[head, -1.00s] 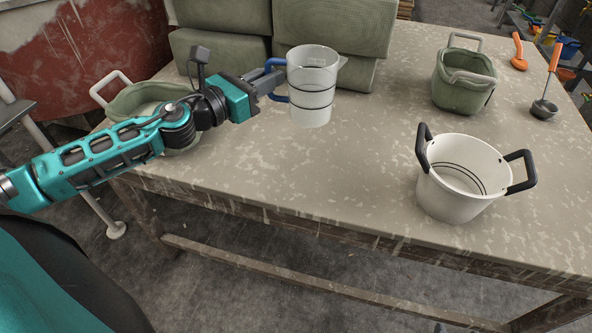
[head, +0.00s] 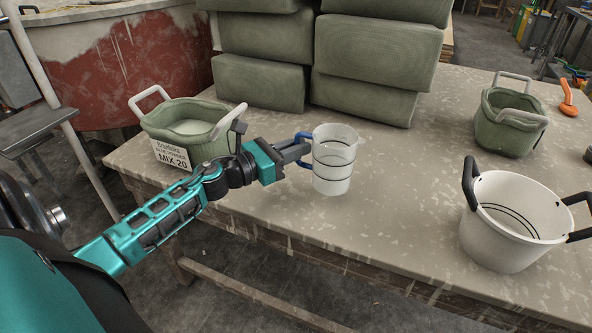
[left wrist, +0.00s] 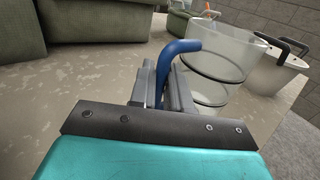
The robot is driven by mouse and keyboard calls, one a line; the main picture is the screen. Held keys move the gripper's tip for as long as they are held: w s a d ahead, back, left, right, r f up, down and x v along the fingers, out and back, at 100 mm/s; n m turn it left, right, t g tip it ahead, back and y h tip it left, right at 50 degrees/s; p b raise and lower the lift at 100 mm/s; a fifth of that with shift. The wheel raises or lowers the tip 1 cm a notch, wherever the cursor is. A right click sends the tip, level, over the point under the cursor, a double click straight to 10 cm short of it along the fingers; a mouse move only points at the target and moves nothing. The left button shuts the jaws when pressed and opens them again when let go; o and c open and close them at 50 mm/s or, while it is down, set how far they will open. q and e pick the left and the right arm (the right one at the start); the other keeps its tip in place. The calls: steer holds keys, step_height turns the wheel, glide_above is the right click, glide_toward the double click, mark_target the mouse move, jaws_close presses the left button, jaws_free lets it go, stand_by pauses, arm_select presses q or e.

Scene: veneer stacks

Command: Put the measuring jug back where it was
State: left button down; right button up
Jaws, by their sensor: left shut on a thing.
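The measuring jug (head: 334,160) is clear with dark bands and a blue handle. It is upright at the table's middle left in the head view; I cannot tell whether its base touches the table. My left gripper (head: 303,152) reaches it from the left and is shut on the blue handle. In the left wrist view the jug (left wrist: 215,65) stands to the right of the fingers, and its handle (left wrist: 172,62) passes between the fingertips (left wrist: 165,88). My right gripper is not in view.
A green bucket labelled MIX 20 (head: 170,152) stands left of the jug. Stacked green blocks (head: 370,55) are behind it. A white bucket with black handles (head: 500,250), another green bucket (head: 492,135) and an orange-handled tool (head: 568,100) are to the right. Bare table (head: 410,190) lies between.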

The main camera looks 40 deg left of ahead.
mark_target(296, 163)
arm_select(q)
steer(key=shift+f+b, duration=0.75)
steer(key=shift+f, duration=1.4)
steer(key=shift+f, duration=0.1)
steer(key=c, duration=1.1)
jaws_free()
steer(key=v, duration=1.2)
